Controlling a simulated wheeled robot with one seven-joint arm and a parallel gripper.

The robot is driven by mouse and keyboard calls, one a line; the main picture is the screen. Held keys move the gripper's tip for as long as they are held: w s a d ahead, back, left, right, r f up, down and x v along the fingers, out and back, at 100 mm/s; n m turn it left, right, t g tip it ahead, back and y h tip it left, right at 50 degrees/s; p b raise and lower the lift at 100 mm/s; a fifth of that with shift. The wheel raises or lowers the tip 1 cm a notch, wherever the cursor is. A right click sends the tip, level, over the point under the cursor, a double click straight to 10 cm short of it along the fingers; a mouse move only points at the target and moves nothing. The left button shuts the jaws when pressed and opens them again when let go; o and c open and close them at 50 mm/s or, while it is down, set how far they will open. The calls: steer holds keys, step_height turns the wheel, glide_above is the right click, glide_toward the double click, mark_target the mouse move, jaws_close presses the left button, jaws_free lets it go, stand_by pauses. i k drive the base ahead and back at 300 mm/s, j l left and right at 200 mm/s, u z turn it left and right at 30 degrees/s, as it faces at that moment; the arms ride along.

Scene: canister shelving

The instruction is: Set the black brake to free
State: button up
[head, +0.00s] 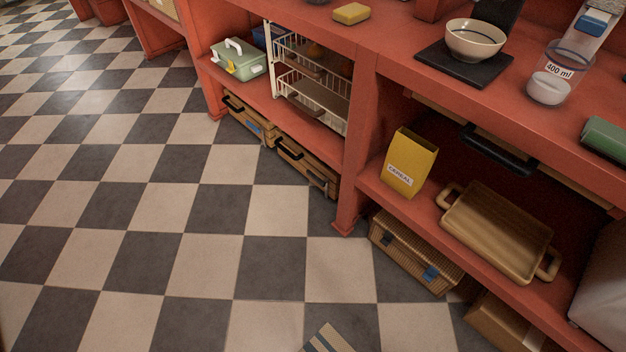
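I cannot make out a part that is clearly the black brake. A black bar-shaped handle (498,150) is fixed under the front of the counter at the right, above the wooden tray. A dark handle also shows on a wooden case on the floor, under the left shelving. I cannot tell whether either belongs to a brake. My gripper is not in view.
The red shelving (354,150) runs along the right. On its counter are a bowl (475,40), a 400 ml container (552,80) and a yellow block (351,13). A yellow box (410,162) and wooden tray (497,232) stand below. The checkered floor (150,210) is largely clear.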

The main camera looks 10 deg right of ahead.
mark_target(321, 183)
steer(key=i+j+z, duration=0.1)
steer(key=i+j, duration=0.2)
steer(key=i+j+z, duration=0.1)
steer(key=i+j, duration=0.25)
steer(key=i+j+z, duration=0.1)
steer(key=i+j, duration=0.2)
steer(key=i+j+z, duration=0.15)
steer(key=i+j, duration=0.15)
steer(key=j, duration=0.15)
steer(key=i+j+z, duration=0.1)
steer(key=i+j, duration=0.15)
steer(key=j, duration=0.2)
steer(key=i+j+z, duration=0.1)
steer(key=i+j, duration=0.15)
steer(key=j, duration=0.15)
steer(key=i+j+z, duration=0.1)
steer(key=i+j, duration=0.15)
steer(key=j, duration=0.25)
steer(key=i+j+z, duration=0.1)
steer(key=j, duration=0.35)
steer(key=i, duration=0.1)
